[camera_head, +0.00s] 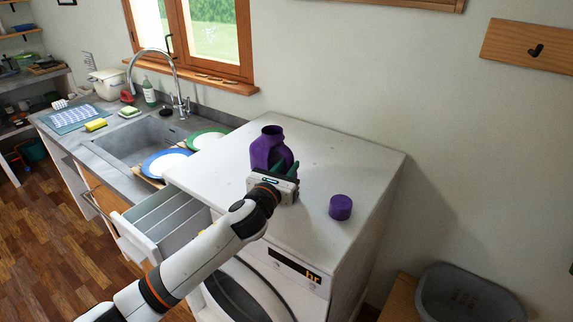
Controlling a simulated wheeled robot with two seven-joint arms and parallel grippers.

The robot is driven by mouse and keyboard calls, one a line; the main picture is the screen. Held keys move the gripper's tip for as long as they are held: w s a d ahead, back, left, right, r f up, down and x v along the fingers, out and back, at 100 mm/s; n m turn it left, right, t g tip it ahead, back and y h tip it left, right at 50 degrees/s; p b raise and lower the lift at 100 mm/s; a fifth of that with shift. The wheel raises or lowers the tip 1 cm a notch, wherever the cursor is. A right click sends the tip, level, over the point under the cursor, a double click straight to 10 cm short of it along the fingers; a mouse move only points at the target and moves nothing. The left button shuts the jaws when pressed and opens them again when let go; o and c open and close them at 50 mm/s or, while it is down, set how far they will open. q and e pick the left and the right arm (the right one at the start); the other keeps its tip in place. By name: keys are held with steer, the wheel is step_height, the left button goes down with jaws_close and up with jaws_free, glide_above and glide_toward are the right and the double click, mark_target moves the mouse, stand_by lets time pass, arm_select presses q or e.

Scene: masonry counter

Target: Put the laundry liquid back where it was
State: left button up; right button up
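The purple laundry liquid bottle (266,147) stands upright and uncapped on the white top of the washing machine (350,160). Its round purple cap (340,207) lies apart on the same top, to the right and nearer the front. My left gripper (283,167) is at the bottle's near right side, its dark green fingers against or just in front of it. The hand hides the bottle's lower part, and I cannot tell whether the fingers are closed on it. My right gripper is not in view.
A pale drawer with compartments (165,215) is pulled out at the machine's front left. A sink (150,137) with blue-rimmed and green plates beside it lies left. A grey basket (465,295) is at lower right. The machine top's right and back are clear.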

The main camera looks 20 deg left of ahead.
arm_select(q)
steer(key=o, duration=0.3)
steer(key=shift+s+r, duration=0.1)
steer(key=shift+s, duration=0.05)
steer(key=shift+s+a, duration=0.1)
steer(key=shift+s, duration=0.2)
steer(key=s+a+b, duration=0.1)
steer(key=s+b, duration=0.1)
steer(key=s, duration=0.9)
steer(key=shift+a, duration=0.35)
